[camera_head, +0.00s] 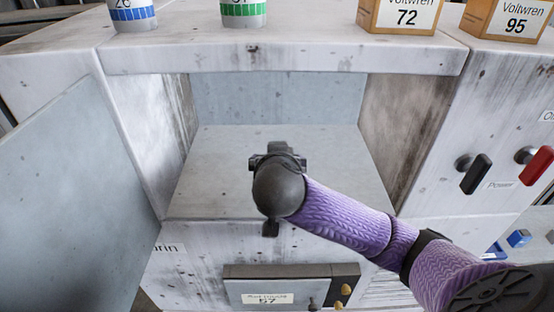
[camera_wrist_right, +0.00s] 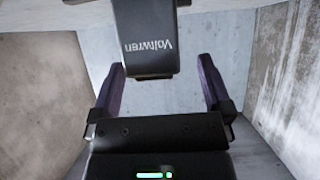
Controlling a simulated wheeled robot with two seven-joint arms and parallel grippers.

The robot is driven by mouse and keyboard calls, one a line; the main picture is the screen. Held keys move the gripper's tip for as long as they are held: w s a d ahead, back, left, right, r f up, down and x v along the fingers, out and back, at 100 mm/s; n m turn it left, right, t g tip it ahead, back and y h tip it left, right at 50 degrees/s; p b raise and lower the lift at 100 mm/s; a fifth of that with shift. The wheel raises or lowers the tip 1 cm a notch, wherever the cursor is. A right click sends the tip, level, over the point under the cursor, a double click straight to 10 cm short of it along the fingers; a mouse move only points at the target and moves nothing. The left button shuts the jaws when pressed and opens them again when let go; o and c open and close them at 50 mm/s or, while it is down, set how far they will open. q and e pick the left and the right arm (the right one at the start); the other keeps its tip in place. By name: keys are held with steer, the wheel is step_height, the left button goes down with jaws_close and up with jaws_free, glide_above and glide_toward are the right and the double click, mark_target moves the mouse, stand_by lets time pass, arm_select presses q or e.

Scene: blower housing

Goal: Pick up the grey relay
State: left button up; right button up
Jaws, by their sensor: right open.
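A dark grey block with upside-down "Voltwren" lettering, which looks like the grey relay (camera_wrist_right: 148,40), fills the top middle of the right wrist view. Its upper end runs out of the frame. My right gripper (camera_wrist_right: 162,88) is open, with one purple finger on each side of the block's lower end. I see a gap on both sides and no contact; the depth between them is hard to tell. In the head view my right gripper (camera_head: 279,152) is at the open compartment (camera_head: 215,165), mostly covered by its own wrist. The relay is hidden there. My left gripper is in neither view.
An open door panel (camera_head: 75,190) stands at the left. Compartment walls are close on both sides. Several containers and a Voltwren box (camera_head: 400,16) stand on the top ledge. Black (camera_head: 474,173) and red (camera_head: 537,165) handles stick out at the right. A labelled panel (camera_head: 270,292) is below.

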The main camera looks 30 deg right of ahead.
steer(key=shift+w+d+f, duration=0.3)
steer(key=shift+w+d, duration=0.1)
steer(key=shift+d, duration=0.1)
steer(key=shift+w+d+f, duration=0.25)
steer(key=shift+w+d, duration=0.1)
steer(key=shift+d, duration=0.15)
steer(key=shift+w+a, duration=0.1)
steer(key=shift+a, duration=0.05)
steer(key=shift+c, duration=0.9)
steer(key=c, duration=1.1)
steer(key=shift+w+d+r, duration=0.1)
steer(key=shift+d, duration=0.1)
